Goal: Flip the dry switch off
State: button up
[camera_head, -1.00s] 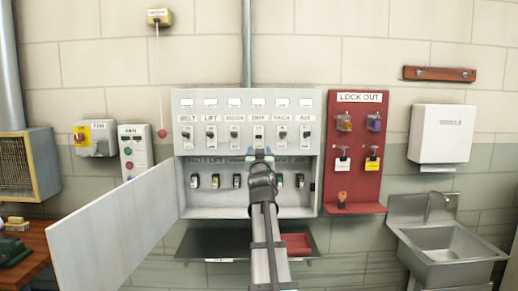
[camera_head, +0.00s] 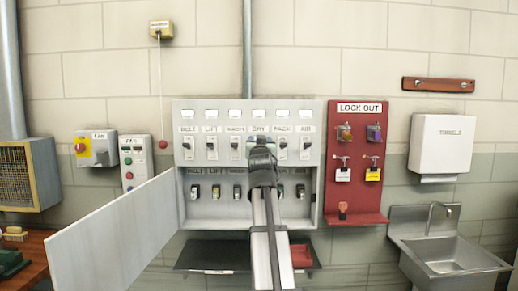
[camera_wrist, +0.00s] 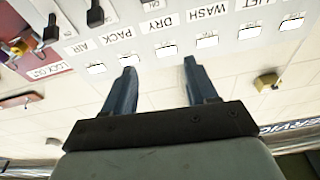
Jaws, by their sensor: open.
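The grey-white switch panel (camera_head: 318,112) stands open on the wall, with a row of labelled switches. The DRY label (camera_head: 260,129) is fourth from the left in the head view, and it also shows in the wrist view (camera_wrist: 157,24). The DRY switch itself is hidden behind my gripper (camera_head: 262,143) in the head view and is out of the wrist view, so its position cannot be told. My gripper (camera_wrist: 160,78) is open and empty in front of the DRY column, its two blue fingers spread. I cannot tell whether it touches the panel.
The neighbouring WASH switch (camera_head: 235,146) and PACK switch (camera_head: 283,146) flank my gripper closely. The open panel door (camera_head: 115,235) swings out at left. A red lockout board (camera_head: 357,190) stands close at right, then a sink (camera_head: 445,255).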

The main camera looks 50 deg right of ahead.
jog(key=shift+n+g+y, duration=0.4)
jog(key=shift+g+y, duration=0.3)
jog(key=w+d+f, duration=0.1)
jog(key=w+d, duration=0.2)
jog(key=w+d+f, duration=0.1)
jog(key=w+d, duration=0.2)
jog(key=w+d+f, duration=0.2)
jog(key=w+d, duration=0.2)
jog(key=shift+w, duration=0.1)
jog(key=c, duration=1)
jog(key=shift+o, duration=0.2)
dwell(0.5)
jog(key=o, duration=1)
jog(key=shift+c, duration=0.2)
